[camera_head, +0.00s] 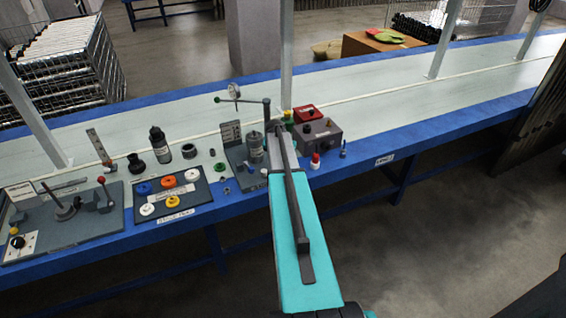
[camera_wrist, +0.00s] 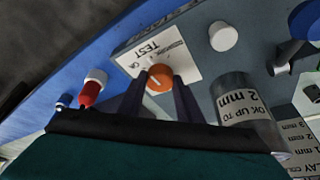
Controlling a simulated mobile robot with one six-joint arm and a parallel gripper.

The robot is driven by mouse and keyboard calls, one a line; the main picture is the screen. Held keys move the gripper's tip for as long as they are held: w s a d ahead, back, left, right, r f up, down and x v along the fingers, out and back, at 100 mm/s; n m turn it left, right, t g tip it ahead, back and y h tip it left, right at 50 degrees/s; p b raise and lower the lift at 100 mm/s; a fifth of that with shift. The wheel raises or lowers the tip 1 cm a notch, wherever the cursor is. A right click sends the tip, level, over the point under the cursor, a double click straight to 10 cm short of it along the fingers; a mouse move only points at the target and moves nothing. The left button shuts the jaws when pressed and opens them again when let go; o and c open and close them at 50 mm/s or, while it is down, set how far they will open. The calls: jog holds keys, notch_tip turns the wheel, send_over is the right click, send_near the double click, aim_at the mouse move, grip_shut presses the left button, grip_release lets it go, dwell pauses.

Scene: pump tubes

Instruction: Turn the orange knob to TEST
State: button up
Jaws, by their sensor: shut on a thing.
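The orange knob (camera_wrist: 159,77) shows in the wrist view, on a white label plate (camera_wrist: 150,58) marked TEST; the other lettering is too small to read surely. A pale mark shows on the knob's face, but I cannot tell exactly which way it points. My gripper (camera_wrist: 158,90) has its two dark fingers on either side of the knob and is shut on it. In the head view my teal arm reaches over the bench and hides the knob.
A grey box (camera_head: 318,136) stands right of my arm. A tray of coloured rings (camera_head: 198,205) lies left.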

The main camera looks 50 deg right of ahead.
jog(key=shift+m, duration=0.5)
jog(key=o, duration=1)
jog(key=shift+o, duration=0.2)
jog(key=b+v, duration=0.2)
jog(key=v, duration=1.2)
jog(key=shift+w, duration=0.3)
jog(key=shift+a, duration=0.1)
jog(key=shift+f, duration=0.1)
